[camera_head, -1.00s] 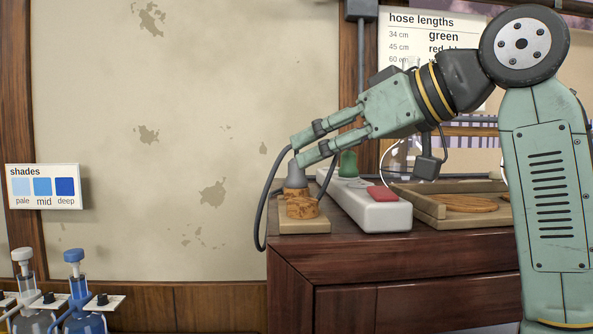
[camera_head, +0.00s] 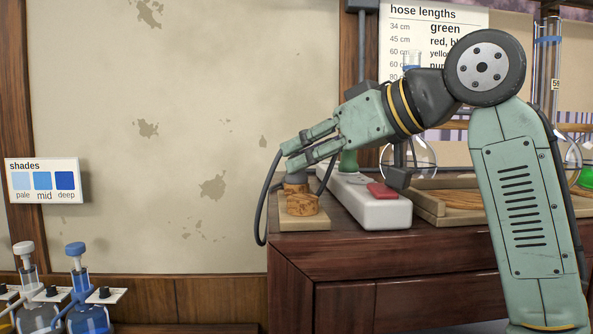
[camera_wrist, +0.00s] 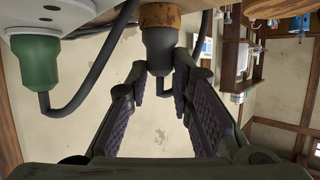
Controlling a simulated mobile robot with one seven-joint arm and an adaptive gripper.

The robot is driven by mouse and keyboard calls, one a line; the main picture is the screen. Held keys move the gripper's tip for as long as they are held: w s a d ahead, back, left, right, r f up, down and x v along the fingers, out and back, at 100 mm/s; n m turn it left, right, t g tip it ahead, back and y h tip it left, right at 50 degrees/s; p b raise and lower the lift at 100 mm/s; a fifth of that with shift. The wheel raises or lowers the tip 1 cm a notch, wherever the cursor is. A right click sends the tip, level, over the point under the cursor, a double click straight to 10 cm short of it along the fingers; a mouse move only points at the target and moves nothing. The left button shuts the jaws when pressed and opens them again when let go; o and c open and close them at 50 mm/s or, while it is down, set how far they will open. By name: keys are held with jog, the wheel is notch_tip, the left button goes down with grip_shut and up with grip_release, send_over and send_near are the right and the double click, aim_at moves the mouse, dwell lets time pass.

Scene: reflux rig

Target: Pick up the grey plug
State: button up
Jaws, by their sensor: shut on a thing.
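The grey plug (camera_head: 295,179) stands upright on a cork piece at the left end of the cabinet top; its upper part is hidden by my fingers. In the wrist view the grey plug (camera_wrist: 159,48) hangs upside down from the cork piece (camera_wrist: 160,15), with a dark cable leaving it. My gripper (camera_head: 288,158) is shut on the plug from the right. In the wrist view my gripper (camera_wrist: 160,80) has one fingertip on each side of the plug's narrow end. The plug still meets the cork, with no gap that I can see.
A white power strip (camera_head: 375,208) with a red switch (camera_head: 382,190) and a green plug (camera_head: 348,161) lies just right. A wooden tray (camera_head: 432,204) and glass flask (camera_head: 420,160) are further right. The wall side is free.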

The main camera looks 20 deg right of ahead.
grip_shut()
jog(key=shift+r, duration=0.15)
jog(key=shift+r, duration=0.2)
jog(key=s+r+b, duration=0.2)
jog(key=s, duration=0.6)
jog(key=s+d+r+b, duration=0.1)
jog(key=s+r+b, duration=0.1)
jog(key=s, duration=0.6)
jog(key=shift+d+r+b, duration=0.15)
jog(key=shift+d+b, duration=0.05)
jog(key=shift+b, duration=0.15)
jog(key=shift+r, duration=0.1)
jog(key=shift+r+p, duration=1.7)
jog(key=shift+p, duration=0.25)
